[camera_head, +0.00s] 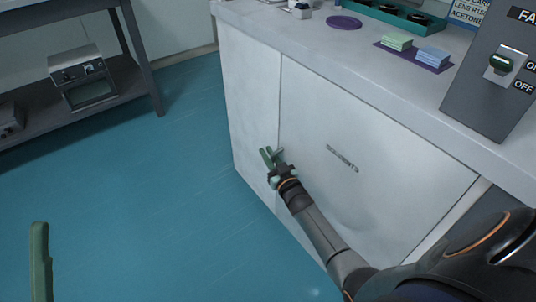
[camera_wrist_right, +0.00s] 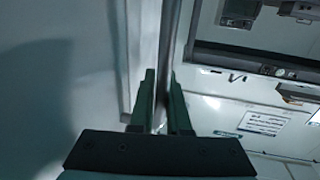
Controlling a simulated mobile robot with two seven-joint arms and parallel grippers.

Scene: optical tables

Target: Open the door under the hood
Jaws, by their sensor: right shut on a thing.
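The white cabinet door (camera_head: 380,190), lettered "SOLVENTS", is under the counter and looks flush with the cabinet front. My right gripper (camera_head: 270,158) is at the door's left edge. In the right wrist view, a grey vertical handle bar (camera_wrist_right: 170,40) runs between the green fingers of my right gripper (camera_wrist_right: 161,95), which is shut on it. In the head view the gripper hides the handle. One green finger of my left gripper (camera_head: 40,262) shows at the lower left, away from the door; its opening cannot be judged.
The countertop (camera_head: 300,45) above holds a purple disc (camera_head: 344,22), stacked pads (camera_head: 432,56) and a grey switch box (camera_head: 495,85). A dark table (camera_head: 135,85) with devices on its shelf stands at the left. The blue floor (camera_head: 150,200) before the cabinet is clear.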

